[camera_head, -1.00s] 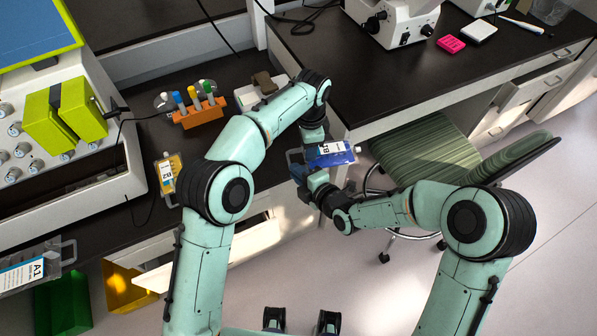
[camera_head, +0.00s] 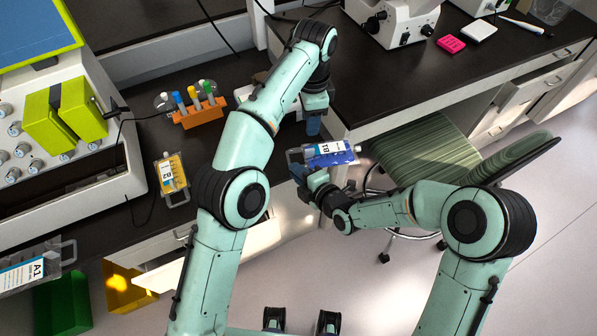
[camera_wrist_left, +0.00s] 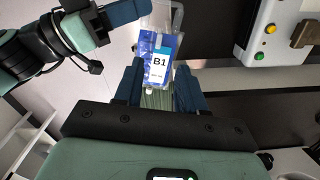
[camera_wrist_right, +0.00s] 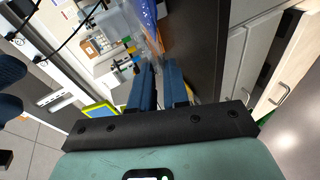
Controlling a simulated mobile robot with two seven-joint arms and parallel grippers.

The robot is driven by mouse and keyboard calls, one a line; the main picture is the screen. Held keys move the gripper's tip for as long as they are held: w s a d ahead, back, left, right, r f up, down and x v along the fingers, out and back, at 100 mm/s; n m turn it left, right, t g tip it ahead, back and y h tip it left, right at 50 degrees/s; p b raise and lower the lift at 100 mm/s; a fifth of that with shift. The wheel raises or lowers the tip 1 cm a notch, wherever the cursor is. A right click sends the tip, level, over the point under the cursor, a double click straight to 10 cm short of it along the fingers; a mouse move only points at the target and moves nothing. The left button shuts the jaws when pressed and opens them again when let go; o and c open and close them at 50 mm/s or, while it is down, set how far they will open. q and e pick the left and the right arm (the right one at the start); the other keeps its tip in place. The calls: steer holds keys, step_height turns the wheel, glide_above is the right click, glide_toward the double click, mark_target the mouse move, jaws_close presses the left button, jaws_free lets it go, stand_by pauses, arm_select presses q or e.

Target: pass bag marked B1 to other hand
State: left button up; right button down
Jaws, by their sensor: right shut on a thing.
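The bag marked B1 (camera_head: 335,153) is a clear pouch with blue contents and a white label. It is held in the air in front of the bench and also shows in the left wrist view (camera_wrist_left: 158,58). My right gripper (camera_head: 300,174) is shut on its clear end; in the right wrist view the fingers (camera_wrist_right: 158,72) are close together, with blue of the bag at the top. My left gripper (camera_head: 313,126) is above the bag, apart from it. In the left wrist view its fingers (camera_wrist_left: 158,85) are spread and empty, with the bag beyond them.
A yellow bag marked B2 (camera_head: 172,175) lies at the bench edge. An orange tube rack (camera_head: 200,113) stands behind it. A bag marked A1 (camera_head: 28,268) is at the lower left. A green chair (camera_head: 425,155) stands to the right, below the bench with the microscope (camera_head: 395,20).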

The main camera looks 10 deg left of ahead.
arm_select(q)
steer(key=s+a+f+h, duration=0.1)
steer(key=s+a+f, duration=0.3)
steer(key=a+f, duration=0.55)
steer(key=s+a+f+h, duration=0.2)
steer(key=s+a+f, duration=0.3)
steer(key=f, duration=0.7)
steer(key=s+d+f+n+h, duration=0.1)
steer(key=d+f+n, duration=0.3)
steer(key=f, duration=0.3)
steer(key=s+d+f+n, duration=0.1)
steer(key=d+f+n, duration=0.2)
steer(key=f+n, duration=0.25)
steer(key=s+a+f+n, duration=0.1)
steer(key=s+f+n, duration=0.2)
steer(key=s, duration=0.5)
steer(key=s+f+n, duration=0.3)
steer(key=s, duration=0.6)
steer(key=s+a+f+n+g, duration=0.1)
steer(key=s+f+n, duration=0.2)
steer(key=s, duration=0.5)
steer(key=shift+s+a+f, duration=0.25)
steer(key=shift+a, duration=0.05)
